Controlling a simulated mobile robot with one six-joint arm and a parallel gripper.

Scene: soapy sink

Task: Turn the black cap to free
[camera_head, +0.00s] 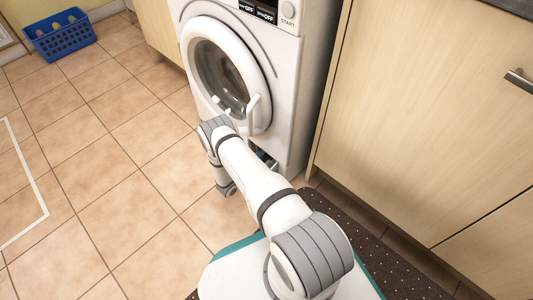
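The black cap cannot be made out clearly. A small dark opening (264,156) shows at the lower front of the white washing machine (305,95), just right of my forearm, and something dark is inside it. My arm reaches from the bottom right up to the machine and bends down in front of it. The wrist end is low, near the floor at the machine's front. My gripper's fingers are hidden behind my arm, so their hold and their distance from the cap cannot be seen.
The machine's round door (227,75) is above my arm's bend. Wooden cabinets (430,110) stand close on the right. A dark dotted mat (385,260) lies at lower right. A blue basket (62,38) stands far left. The tiled floor (100,190) on the left is clear.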

